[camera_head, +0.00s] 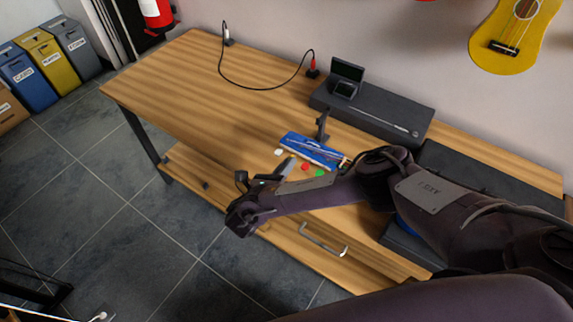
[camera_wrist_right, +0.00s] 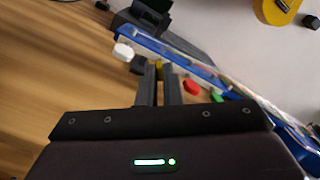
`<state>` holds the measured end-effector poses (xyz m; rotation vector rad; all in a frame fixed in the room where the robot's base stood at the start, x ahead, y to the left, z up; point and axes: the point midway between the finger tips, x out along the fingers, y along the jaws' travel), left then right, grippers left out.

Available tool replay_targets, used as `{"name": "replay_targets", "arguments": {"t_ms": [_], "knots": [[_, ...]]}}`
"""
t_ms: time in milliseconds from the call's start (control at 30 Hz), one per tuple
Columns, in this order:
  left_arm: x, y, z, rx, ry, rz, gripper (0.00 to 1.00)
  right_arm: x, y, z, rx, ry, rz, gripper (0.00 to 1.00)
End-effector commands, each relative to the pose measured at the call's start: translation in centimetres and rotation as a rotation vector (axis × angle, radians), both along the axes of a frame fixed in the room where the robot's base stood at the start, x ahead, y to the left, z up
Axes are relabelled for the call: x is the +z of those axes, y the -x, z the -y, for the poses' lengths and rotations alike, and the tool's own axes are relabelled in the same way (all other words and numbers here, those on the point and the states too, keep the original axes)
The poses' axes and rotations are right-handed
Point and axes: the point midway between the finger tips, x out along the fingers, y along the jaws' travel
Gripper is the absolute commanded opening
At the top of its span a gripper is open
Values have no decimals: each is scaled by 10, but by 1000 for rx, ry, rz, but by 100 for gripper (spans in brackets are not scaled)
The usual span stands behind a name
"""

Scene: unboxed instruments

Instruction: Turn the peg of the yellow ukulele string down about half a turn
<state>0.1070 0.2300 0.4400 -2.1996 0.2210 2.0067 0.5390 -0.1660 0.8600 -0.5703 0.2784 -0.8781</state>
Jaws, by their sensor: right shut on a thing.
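A blue board (camera_head: 312,149) with coloured pegs along its near edge sits on the wooden bench; it also shows in the right wrist view (camera_wrist_right: 185,60). The white peg (camera_wrist_right: 123,52) is left of my right gripper, and the red peg (camera_wrist_right: 192,87) and green peg (camera_wrist_right: 217,98) are to its right. My right gripper (camera_wrist_right: 159,72) has its fingers closed around the yellow peg (camera_wrist_right: 158,65), which is mostly hidden between them. In the head view my right gripper (camera_head: 287,167) reaches the board's near side. The peg's turn angle cannot be told. My left gripper is out of view.
The wooden bench (camera_head: 190,80) is clear at the left. Behind the board are a dark stand (camera_head: 322,125) and a long dark case with a small open box (camera_head: 345,78). A black cable lies at the back. A yellow ukulele (camera_head: 515,35) hangs on the wall.

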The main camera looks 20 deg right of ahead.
Motion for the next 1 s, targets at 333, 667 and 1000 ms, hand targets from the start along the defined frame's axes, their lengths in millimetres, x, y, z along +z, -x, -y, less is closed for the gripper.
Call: {"name": "replay_targets", "arguments": {"t_ms": [333, 667, 1000], "knots": [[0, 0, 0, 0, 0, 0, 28, 0, 0, 0, 0, -23, 29, 0], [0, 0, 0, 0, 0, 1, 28, 0, 0, 0, 0, -22, 28, 19], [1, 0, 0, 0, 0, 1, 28, 0, 0, -1, 0, -22, 28, 28]]}}
